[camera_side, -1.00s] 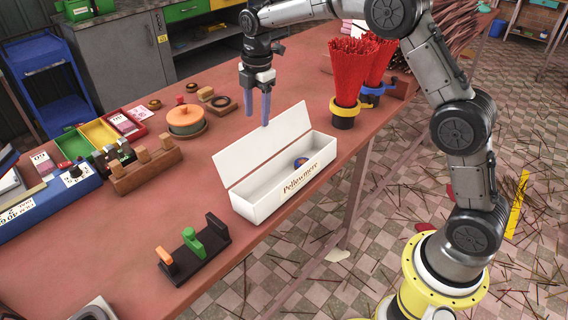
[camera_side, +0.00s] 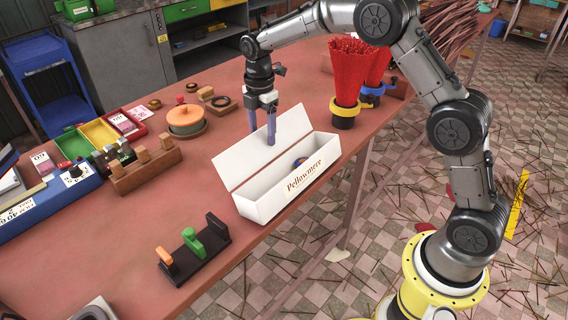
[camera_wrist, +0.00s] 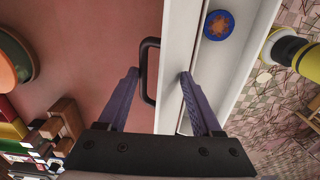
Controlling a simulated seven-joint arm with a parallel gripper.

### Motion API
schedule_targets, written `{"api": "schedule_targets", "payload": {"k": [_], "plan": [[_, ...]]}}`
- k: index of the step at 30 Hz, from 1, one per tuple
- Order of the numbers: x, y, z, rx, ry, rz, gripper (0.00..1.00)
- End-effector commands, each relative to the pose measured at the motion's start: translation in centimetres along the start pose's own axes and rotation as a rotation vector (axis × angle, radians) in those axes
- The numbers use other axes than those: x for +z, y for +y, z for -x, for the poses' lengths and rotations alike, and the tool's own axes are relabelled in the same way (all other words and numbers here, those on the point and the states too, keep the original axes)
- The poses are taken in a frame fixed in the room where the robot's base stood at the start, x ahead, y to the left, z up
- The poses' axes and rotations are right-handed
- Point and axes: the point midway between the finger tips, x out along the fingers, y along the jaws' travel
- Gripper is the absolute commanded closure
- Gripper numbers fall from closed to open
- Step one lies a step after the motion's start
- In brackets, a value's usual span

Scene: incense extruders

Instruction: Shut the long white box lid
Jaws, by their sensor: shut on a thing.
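The long white box (camera_side: 285,190) stands on the bench with its front label reading "Pellowmere". Its white lid (camera_side: 245,157) is open, tilted up along the back side; it also shows in the wrist view (camera_wrist: 176,45). A dark handle (camera_wrist: 146,70) is on the lid's outer face. My gripper (camera_side: 262,133) is at the lid's upper edge, with one finger behind the lid and one in front. In the wrist view my gripper (camera_wrist: 158,75) straddles the lid and handle, shut on the lid. A round blue item with an orange centre (camera_wrist: 219,25) lies inside the box.
Red stick bundles in holders (camera_side: 346,85) stand right of the box. A black rack with green and orange pieces (camera_side: 195,248) is in front, left of the box. A wooden block stand (camera_side: 142,168) and an orange round pot (camera_side: 186,120) are farther left. The bench's right edge is close to the box.

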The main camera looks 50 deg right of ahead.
Motion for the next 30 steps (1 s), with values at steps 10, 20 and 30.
{"api": "schedule_targets", "payload": {"k": [10,20,30], "plan": [[0.0,-0.1,0.4,0.007,0.000,0.000,0.50],[0.0,-0.6,0.7,0.004,0.000,0.000,0.52],[0.0,-0.9,0.8,0.003,0.001,-0.001,0.53]]}}
